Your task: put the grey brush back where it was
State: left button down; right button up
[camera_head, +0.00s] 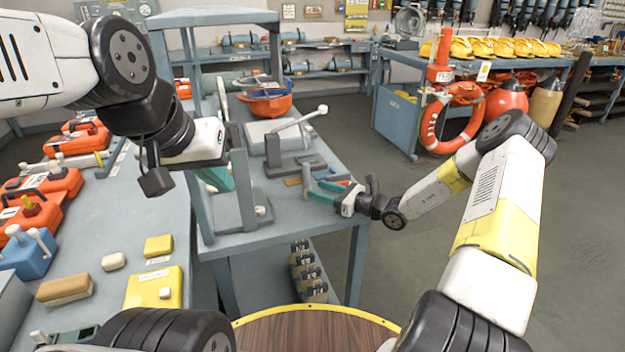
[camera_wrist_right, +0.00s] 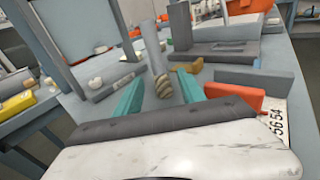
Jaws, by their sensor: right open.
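The grey brush (camera_wrist_right: 152,48) has a grey handle and a tan, twisted-looking bristle end. In the right wrist view it stands between the two teal fingers of my right gripper (camera_wrist_right: 158,88), which are apart. I cannot tell whether they touch it. In the head view the brush (camera_head: 307,176) shows small at the tips of my right gripper (camera_head: 314,190), over the right front part of the grey-blue bench (camera_head: 330,160). My left gripper (camera_head: 218,178) points down near the bench's left post; its teal fingers are partly hidden, so their opening is unclear.
A grey slotted block (camera_head: 290,164) and a lever device (camera_head: 283,135) stand behind the brush. An orange bowl (camera_head: 266,104) is further back. A red-orange piece (camera_wrist_right: 235,98) lies beside my right fingers. The left table (camera_head: 120,225) holds orange cases and yellow blocks.

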jog(key=v, duration=0.8)
jog(key=shift+s+d, duration=0.15)
jog(key=s+a+r+n+g+h, duration=0.45)
jog(key=s+r+n+g, duration=0.35)
jog(key=s+r+n, duration=0.65)
jog(key=s+d+r+n+t+h, duration=0.2)
jog(key=s+d+r+n+h, duration=0.2)
jog(key=s+r+n, duration=0.1)
jog(key=s+d+r+n+t+h, duration=0.2)
jog(key=s+d+r+n+h, duration=0.1)
jog(key=s+r, duration=0.4)
jog(key=s+d+n, duration=0.1)
jog(key=s+n, duration=0.1)
jog(key=s, duration=0.1)
jog(key=shift+s+n+t+h, duration=0.25)
jog(key=shift+n+t+h, duration=0.1)
jog(key=shift+t, duration=0.05)
jog(key=shift+r, duration=0.1)
